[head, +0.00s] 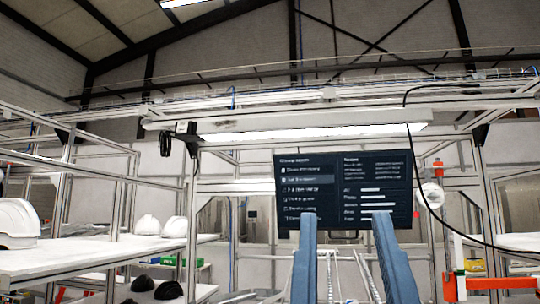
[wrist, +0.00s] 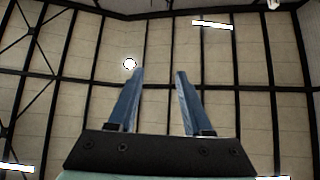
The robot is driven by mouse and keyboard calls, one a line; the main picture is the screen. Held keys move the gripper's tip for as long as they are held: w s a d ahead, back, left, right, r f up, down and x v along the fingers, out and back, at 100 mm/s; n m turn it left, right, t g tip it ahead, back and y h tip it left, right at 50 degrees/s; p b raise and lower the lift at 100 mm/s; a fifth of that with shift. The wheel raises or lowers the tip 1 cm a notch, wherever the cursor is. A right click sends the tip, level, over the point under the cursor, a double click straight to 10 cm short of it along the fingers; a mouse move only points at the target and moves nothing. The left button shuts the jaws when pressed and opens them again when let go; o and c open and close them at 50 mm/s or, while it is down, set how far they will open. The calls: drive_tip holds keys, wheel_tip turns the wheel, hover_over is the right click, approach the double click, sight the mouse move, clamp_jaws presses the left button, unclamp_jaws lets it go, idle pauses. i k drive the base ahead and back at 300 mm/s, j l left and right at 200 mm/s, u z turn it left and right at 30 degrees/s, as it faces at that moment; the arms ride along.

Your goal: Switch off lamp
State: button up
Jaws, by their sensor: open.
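A long lamp (head: 310,132) hangs under the frame's upper beam in the head view, and its underside glows white. A small dark fitting (head: 186,129) with a looped black cable sits at its left end; I cannot tell whether it is a switch. My gripper (head: 345,216) is open and empty, fingers pointing up, below the lamp and in front of the dark screen. In the wrist view my gripper (wrist: 160,70) points at the ceiling with nothing between its fingers. The workstation lamp is not clearly identifiable there.
A dark screen (head: 345,192) hangs at centre right. A black cable (head: 413,160) drops beside it. White helmet shells (head: 16,222) stand on a table (head: 70,258) at left. Metal posts (head: 191,220) rise on both sides. An orange part (head: 450,286) is at lower right.

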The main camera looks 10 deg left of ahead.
sight(182, 127)
drive_tip(key=i+j+u, duration=0.25)
drive_tip(key=i+j, duration=0.6)
drive_tip(key=j, duration=0.25)
drive_tip(key=i+j+u, duration=0.3)
drive_tip(key=i+j, duration=0.65)
